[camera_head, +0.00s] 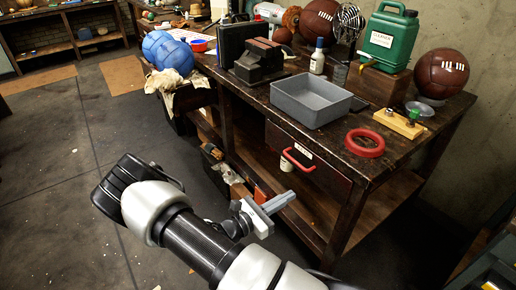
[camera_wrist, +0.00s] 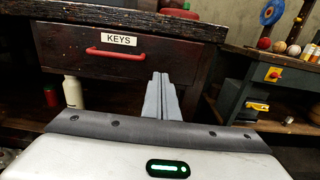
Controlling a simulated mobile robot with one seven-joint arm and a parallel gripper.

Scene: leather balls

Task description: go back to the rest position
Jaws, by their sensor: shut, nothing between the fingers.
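My gripper (camera_head: 266,207) is shut and empty, held in the air in front of the workbench, level with the space below its drawer. In the wrist view my gripper (camera_wrist: 161,97) has its fingers together, pointing at the bench front just right of the drawer's red handle. The drawer (camera_wrist: 125,64) labelled KEYS is closed; in the head view the drawer (camera_head: 325,176) lies beyond and right of my gripper. The fingers look apart from the bench.
The workbench (camera_head: 390,166) carries a grey tray (camera_head: 311,112), a red ring (camera_head: 365,143), a green canister (camera_head: 388,42) and leather balls (camera_head: 441,73). A white bottle (camera_wrist: 73,92) stands on the lower shelf. Another bench (camera_wrist: 265,80) is at right. Open floor (camera_head: 60,215) lies to the left.

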